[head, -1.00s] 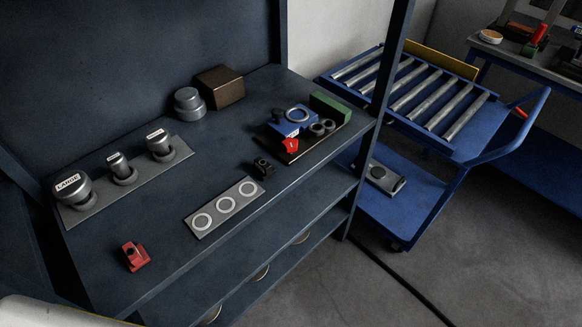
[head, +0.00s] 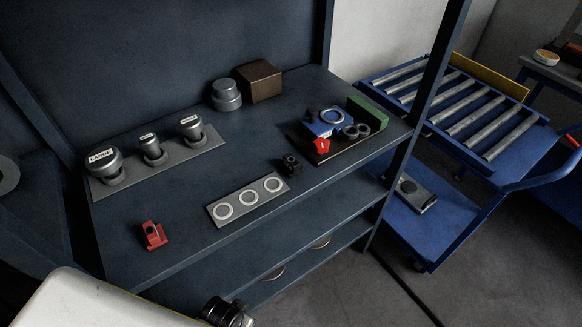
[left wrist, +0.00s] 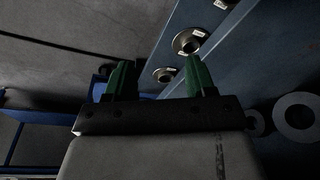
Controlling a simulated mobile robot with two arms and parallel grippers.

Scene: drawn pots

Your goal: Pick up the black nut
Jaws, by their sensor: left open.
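A small black nut-like piece (head: 291,164) sits on the dark workbench top in the head view, just behind the plate with three rings and left of the dark board. Its exact shape is too small to tell. My left gripper (left wrist: 160,80) shows in the left wrist view with its two green fingers apart and nothing between them. In the head view only my white left arm shows at the bottom left, well in front of the black piece; its fingers are not seen there. The black piece is not recognisable in the left wrist view. My right gripper is out of view.
A red part (head: 154,236) lies on the bench's front left. A ring plate (head: 247,200) lies in the middle. A board (head: 317,157) carries blue, red and green parts. A post (head: 428,105) stands at the right corner. A blue roller cart (head: 470,150) stands beyond.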

